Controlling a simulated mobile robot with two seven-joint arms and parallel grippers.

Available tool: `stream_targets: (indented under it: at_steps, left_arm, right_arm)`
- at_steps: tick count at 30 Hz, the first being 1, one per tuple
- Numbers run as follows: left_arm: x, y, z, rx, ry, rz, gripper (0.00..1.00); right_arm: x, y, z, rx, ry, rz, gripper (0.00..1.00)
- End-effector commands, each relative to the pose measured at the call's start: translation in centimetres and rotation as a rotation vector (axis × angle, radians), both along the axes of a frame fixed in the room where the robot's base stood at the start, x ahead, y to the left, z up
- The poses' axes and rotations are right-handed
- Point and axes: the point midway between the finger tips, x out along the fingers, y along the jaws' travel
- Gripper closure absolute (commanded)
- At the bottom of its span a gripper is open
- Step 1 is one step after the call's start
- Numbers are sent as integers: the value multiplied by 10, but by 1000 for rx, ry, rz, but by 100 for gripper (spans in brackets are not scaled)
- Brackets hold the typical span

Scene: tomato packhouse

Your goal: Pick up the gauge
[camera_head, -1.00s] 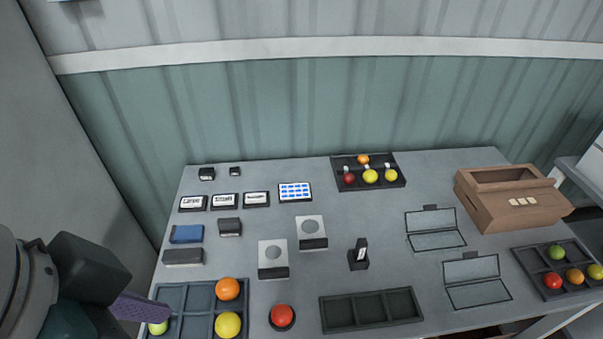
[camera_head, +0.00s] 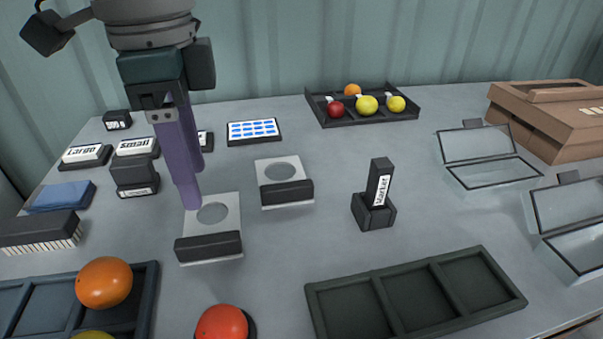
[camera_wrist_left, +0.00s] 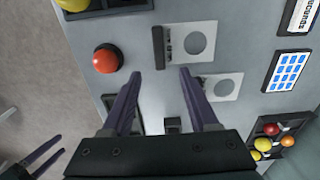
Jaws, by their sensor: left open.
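Two gauges lie flat on the table, each a pale plate with a round hole and a dark block handle. The left gauge (camera_head: 228,212) is nearer the front; the right gauge (camera_head: 283,170) is a little farther back. In the left wrist view the left gauge (camera_wrist_left: 200,26) is at the top and the right gauge (camera_wrist_left: 228,88) below it. My left gripper (camera_head: 190,205) is open and empty, pointing down by the left gauge's left edge. It also shows in the wrist view (camera_wrist_left: 160,75), with the gauges beyond its fingertips. My right gripper (camera_wrist_left: 47,152) is open, over the floor.
A marker in a holder (camera_head: 374,199) is to the right. An empty compartment tray (camera_head: 415,297) lies at the front. Labelled blocks (camera_head: 134,176) crowd the left. Table between gauges and marker is clear.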

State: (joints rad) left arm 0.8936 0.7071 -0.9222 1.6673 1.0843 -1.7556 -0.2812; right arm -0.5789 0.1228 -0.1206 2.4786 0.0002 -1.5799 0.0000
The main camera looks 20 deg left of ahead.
Motion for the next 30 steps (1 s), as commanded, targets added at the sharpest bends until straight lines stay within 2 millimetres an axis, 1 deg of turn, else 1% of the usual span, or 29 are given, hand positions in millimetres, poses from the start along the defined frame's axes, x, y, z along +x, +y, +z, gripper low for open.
stream_targets:
  at_steps: [1,4,9,16,21,24,27,30]
  left_arm:
    - [2,4,-9,5,2,3,40]
    - [3,7,-14,7,7,7,40]
    - [1,6,-39,7,9,7,40]
    - [-1,7,-61,7,8,6,40]
    - [-10,8,-88,8,7,6,40]
    - [-9,8,-100,7,7,7,40]
    - [-8,7,-105,7,6,5,40]
    - [-8,7,-105,7,4,5,40]
  right_arm:
    - [0,0,-12,0,0,0,22]
    - [0,0,-15,1,-1,-1,22]
    - [0,0,-20,2,-2,-2,22]
    - [0,0,-24,2,-1,-3,22]
    - [0,1,-31,3,-1,-3,22]
    - [0,1,-35,3,-1,-3,22]
    - [0,1,-35,3,0,-3,22]
    - [0,1,-35,3,0,-3,22]
